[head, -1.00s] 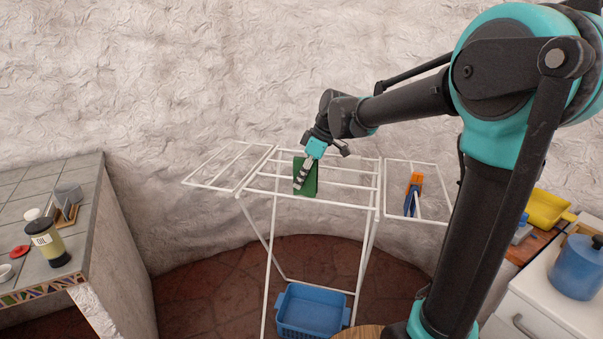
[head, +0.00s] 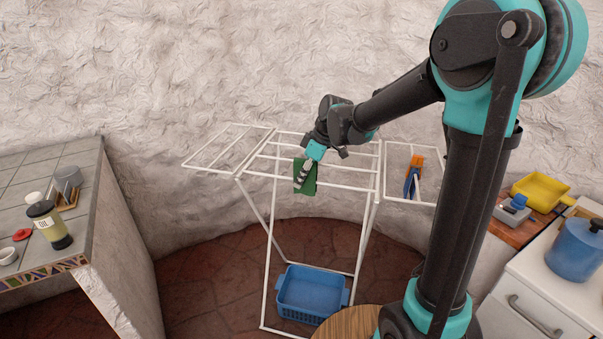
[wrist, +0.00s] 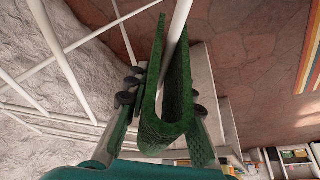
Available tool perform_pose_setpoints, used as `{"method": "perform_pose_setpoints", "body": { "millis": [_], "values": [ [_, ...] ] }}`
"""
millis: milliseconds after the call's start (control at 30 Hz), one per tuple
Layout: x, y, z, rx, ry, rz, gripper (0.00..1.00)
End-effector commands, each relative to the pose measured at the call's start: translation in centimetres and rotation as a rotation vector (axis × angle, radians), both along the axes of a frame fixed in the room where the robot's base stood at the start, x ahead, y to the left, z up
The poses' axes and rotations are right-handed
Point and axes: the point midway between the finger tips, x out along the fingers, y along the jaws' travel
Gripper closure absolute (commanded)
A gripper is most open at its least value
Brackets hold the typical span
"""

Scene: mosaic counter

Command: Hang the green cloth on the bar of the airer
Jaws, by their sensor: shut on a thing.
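The white airer (head: 335,188) stands in front of the rough wall with its wings spread. My gripper (head: 302,174) is shut on the green cloth (head: 309,186) near the front bar of its middle section. In the wrist view the green cloth (wrist: 160,128) is folded into a U, its fold towards my gripper (wrist: 170,105) and its two flaps pointing away. A white bar (wrist: 180,25) runs between the flaps in that picture. I cannot tell whether the fold touches the bar.
An orange and blue item (head: 413,176) hangs on the airer's right wing. A blue basket (head: 311,291) sits low inside the airer's legs. A tiled counter (head: 85,215) is at left; a blue pot (head: 576,250) and yellow tray (head: 540,192) are at right.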

Motion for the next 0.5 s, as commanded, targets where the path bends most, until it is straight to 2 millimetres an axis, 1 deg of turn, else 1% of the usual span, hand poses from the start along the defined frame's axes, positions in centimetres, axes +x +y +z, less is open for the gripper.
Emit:
{"method": "perform_pose_setpoints", "body": {
  "millis": [500],
  "values": [
    [0.0,0.0,-3.3,0.0,0.0,0.0,1.0]
  ]
}}
